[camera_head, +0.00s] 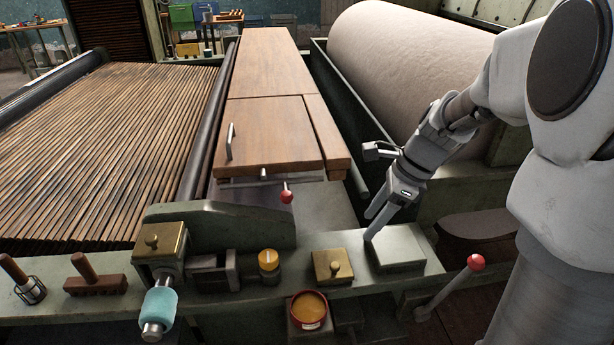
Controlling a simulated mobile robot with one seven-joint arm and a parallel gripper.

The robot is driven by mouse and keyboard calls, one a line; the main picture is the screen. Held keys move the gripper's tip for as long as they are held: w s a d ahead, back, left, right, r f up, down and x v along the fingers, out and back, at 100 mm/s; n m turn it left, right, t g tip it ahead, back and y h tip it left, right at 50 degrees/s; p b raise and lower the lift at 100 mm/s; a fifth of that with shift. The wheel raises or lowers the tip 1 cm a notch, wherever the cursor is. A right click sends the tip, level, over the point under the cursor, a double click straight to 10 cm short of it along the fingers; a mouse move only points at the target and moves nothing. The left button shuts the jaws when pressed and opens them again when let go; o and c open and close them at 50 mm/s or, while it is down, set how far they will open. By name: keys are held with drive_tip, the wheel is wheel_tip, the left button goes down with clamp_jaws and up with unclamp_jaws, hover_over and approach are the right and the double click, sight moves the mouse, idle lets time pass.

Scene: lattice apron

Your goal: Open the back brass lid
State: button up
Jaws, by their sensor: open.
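Two brass lids with small round knobs show on the green-grey ledge. One brass lid (160,243) tops a raised box at the left and sits farther up in the picture. The other brass lid (332,266) lies low on the ledge, right of the middle. Both look shut. I cannot tell for sure which one is the back lid. My gripper (376,222) is open and empty, pointing down beside a flat grey-green block (397,252), to the right of the right-hand lid and apart from both lids. Its far finger is partly hidden.
A yellow-capped jar (269,261) stands between the lids. An amber-filled red cup (309,309) is in front. A blue-sleeved roller (158,308) juts out below the left box. Red-knobbed levers (476,262) (287,196) stand up nearby. A wooden-handled brush (95,276) lies left.

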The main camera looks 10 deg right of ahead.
drive_tip(key=d, duration=0.1)
drive_tip(key=b, duration=0.6)
approach(335, 265)
drive_tip(key=shift+m, duration=0.4)
drive_tip(key=x, duration=0.8)
drive_tip(key=shift+s+f, duration=0.1)
drive_tip(key=shift+f, duration=0.05)
clamp_jaws()
